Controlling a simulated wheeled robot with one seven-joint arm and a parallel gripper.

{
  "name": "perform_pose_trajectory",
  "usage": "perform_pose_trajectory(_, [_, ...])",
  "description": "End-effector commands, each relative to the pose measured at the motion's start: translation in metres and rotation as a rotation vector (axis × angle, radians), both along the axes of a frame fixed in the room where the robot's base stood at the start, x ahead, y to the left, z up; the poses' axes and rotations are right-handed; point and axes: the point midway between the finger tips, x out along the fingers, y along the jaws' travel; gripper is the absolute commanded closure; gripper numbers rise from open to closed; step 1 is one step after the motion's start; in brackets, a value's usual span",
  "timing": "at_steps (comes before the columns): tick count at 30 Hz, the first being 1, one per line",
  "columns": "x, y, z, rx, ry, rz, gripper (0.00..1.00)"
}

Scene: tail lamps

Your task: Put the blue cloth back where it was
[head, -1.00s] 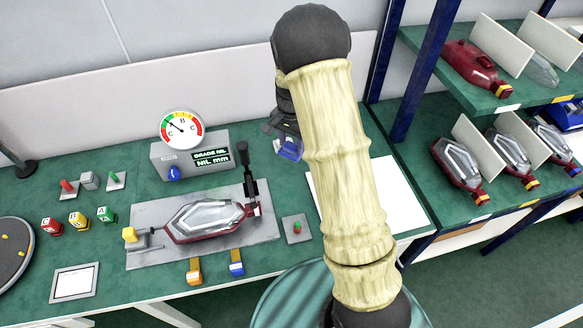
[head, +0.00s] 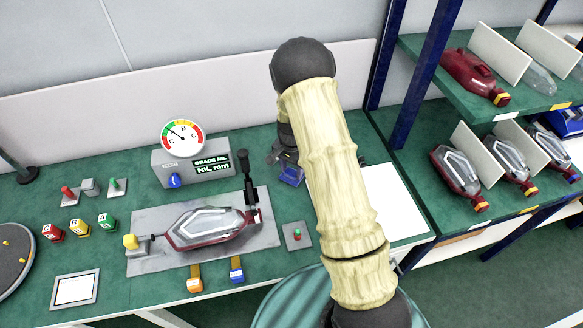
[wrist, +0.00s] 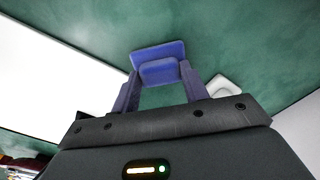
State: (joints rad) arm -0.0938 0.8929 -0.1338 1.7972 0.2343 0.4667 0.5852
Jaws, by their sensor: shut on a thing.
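The blue cloth (head: 291,177) is a small folded pad in my gripper (head: 288,164). In the wrist view the cloth (wrist: 158,52) sits between the two fingertips of my gripper (wrist: 160,74), which is shut on it. Green bench top shows beyond the cloth, and I cannot tell whether the cloth touches it. In the head view my arm hides part of the bench beside the gripper.
A large white sheet (head: 398,208) lies right of my arm. A small white item (wrist: 222,86) is beside the right finger. Left are the gauge box (head: 195,167), the lamp (head: 207,226) on its grey plate, and a small pad with a button (head: 298,236). Shelves (head: 500,207) stand right.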

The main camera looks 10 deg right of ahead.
Motion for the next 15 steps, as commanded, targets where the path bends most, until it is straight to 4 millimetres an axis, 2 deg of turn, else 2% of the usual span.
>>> perform_pose_trajectory(10, [0.0002, 0.0001, -0.0033, 0.0, 0.0, 0.0, 0.77])
perform_pose_trajectory(11, [0.0002, 0.0001, -0.0027, -0.001, -0.001, 0.0, 0.52])
perform_pose_trajectory(13, [0.0002, 0.0001, -0.0023, -0.001, -0.001, 0.0, 0.38])
perform_pose_trajectory(14, [0.0002, 0.0001, -0.0023, 0.0, 0.0, 0.0, 0.34])
perform_pose_trajectory(15, [0.0002, 0.0001, -0.0023, 0.0, 0.0, 0.0, 0.34])
